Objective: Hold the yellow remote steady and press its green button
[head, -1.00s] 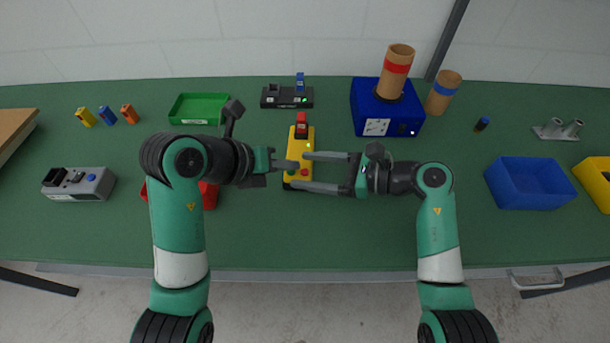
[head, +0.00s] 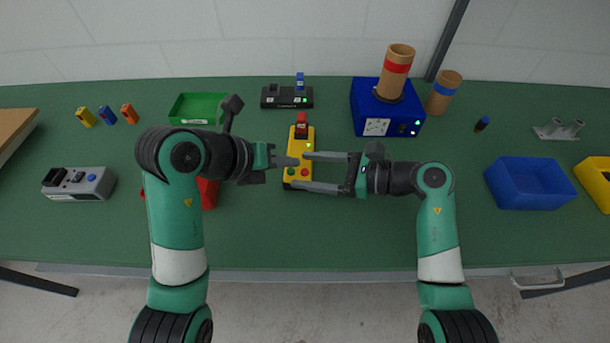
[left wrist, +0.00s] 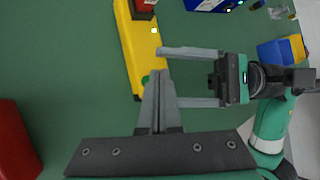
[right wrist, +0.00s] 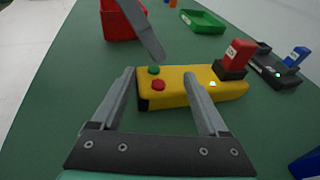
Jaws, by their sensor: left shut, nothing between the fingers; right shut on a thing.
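The yellow remote (head: 304,145) lies on the green table, with a green button (right wrist: 153,70) and a red button (right wrist: 158,85) at its near end. In the right wrist view the left fingertip (right wrist: 158,55) hangs above the green button with a visible gap. In the left wrist view the green button (left wrist: 145,80) shows just beside the left fingertips (left wrist: 160,73).
A red plug-like block (right wrist: 237,55) stands at the remote's far end. A black holder (head: 272,98) and blue box (head: 370,120) with a brown cylinder are behind. A red bin (head: 209,194) sits beneath my left arm. Green tray (head: 190,105) and blue bin (head: 528,185) stand apart.

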